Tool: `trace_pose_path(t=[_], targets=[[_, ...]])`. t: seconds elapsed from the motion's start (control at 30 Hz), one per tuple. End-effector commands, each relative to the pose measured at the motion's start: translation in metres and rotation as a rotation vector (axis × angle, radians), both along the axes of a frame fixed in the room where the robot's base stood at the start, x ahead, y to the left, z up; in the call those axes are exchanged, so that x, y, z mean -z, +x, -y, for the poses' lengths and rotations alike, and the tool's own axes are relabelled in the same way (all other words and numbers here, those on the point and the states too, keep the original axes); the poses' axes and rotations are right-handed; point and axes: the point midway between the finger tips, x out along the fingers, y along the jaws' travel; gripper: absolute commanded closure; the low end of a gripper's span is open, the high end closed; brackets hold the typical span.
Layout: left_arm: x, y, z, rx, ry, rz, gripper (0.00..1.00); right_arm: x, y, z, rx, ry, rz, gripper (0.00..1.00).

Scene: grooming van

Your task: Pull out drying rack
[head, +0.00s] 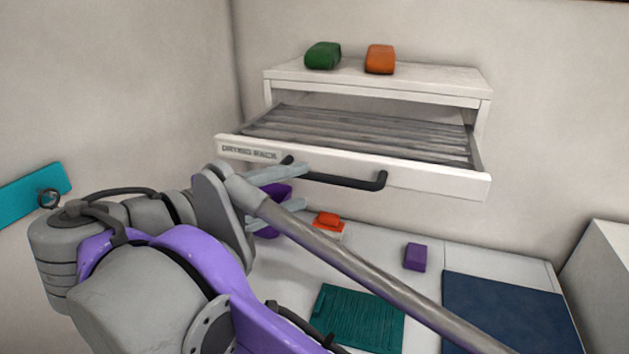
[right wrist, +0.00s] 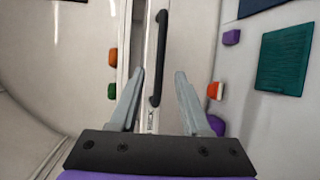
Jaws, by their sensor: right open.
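The drying rack (head: 355,131) is a white drawer with grey slats, standing partly out of a white wall cabinet (head: 378,82). Its front (head: 440,178) carries a "DRYING RACK" label at the left and a dark bar handle (head: 345,181). My right gripper (head: 298,190) is open in front of the drawer, near the handle's left end. In the right wrist view the handle (right wrist: 160,55) appears between the two spread fingers, closer to the left one; I cannot tell whether either touches it. My left gripper is not in view.
A green item (head: 322,55) and an orange item (head: 380,59) sit on the cabinet top. Below, the white counter (head: 375,258) holds a purple block (head: 415,257), an orange-and-white item (head: 328,223), a teal mat (head: 358,316) and a dark blue mat (head: 508,312). A wall stands close at left.

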Motion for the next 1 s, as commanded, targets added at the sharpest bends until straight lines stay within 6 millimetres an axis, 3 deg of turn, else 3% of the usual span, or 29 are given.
trace_pose_path(t=[0.27,0.7,0.77,0.87,1.0], targets=[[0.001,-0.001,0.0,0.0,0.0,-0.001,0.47,-0.007,-0.024,-0.025,-0.001,0.001,0.001,0.53],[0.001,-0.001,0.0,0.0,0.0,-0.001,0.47,0.0,-0.023,-0.02,0.007,0.009,-0.017,0.53],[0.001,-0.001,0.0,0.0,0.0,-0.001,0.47,0.014,-0.018,-0.008,0.016,0.028,-0.048,0.53],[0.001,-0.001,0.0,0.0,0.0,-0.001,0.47,0.056,-0.008,0.024,0.045,0.096,-0.137,0.53],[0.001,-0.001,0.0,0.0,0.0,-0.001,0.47,0.144,-0.006,0.083,0.1,0.284,-0.288,0.53]])
